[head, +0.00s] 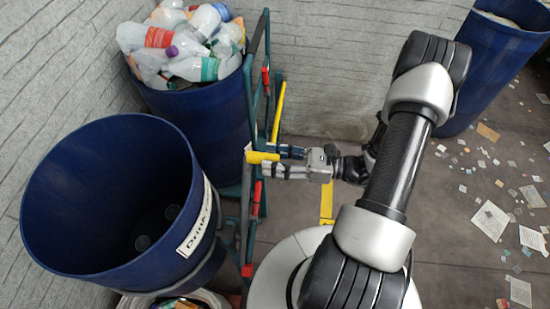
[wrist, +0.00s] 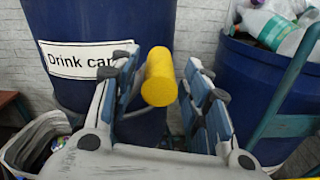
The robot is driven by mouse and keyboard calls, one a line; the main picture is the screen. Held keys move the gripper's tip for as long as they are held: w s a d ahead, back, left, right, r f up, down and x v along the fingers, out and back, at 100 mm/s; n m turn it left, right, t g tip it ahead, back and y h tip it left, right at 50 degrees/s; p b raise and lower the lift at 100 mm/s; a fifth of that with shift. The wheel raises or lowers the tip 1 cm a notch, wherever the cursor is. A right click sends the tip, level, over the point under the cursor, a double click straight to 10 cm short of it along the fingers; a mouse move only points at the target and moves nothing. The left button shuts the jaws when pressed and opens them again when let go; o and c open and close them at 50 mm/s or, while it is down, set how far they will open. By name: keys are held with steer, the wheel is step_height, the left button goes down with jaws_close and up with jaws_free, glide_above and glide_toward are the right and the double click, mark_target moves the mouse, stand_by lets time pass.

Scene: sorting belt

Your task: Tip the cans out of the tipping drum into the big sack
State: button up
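The tipping drum (head: 65,215) is a blue drum with a white "Drink cans" label, at left in the head view. It looks upright in the wrist view (wrist: 95,18); a few dark round shapes show deep inside it. The big sack (head: 213,298) is pale, holds cans and stands low beside the drum, mostly hidden; it also shows at lower left in the wrist view (wrist: 22,150). A yellow handle (head: 258,157) ends between the fingers of my gripper (head: 273,162). In the wrist view the handle (wrist: 158,77) has narrow gaps on both sides, so my gripper is open around it.
A teal frame (head: 245,205) with red parts stands right beside the drum. Behind is a blue bin (head: 200,115) full of plastic bottles. Another blue bin (head: 495,65) stands at the back right. Paper scraps (head: 490,220) litter the floor at right. A brick wall is close at left.

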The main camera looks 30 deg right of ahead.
jaws_close()
stand_by(0.3)
steer(key=shift+r, duration=0.1)
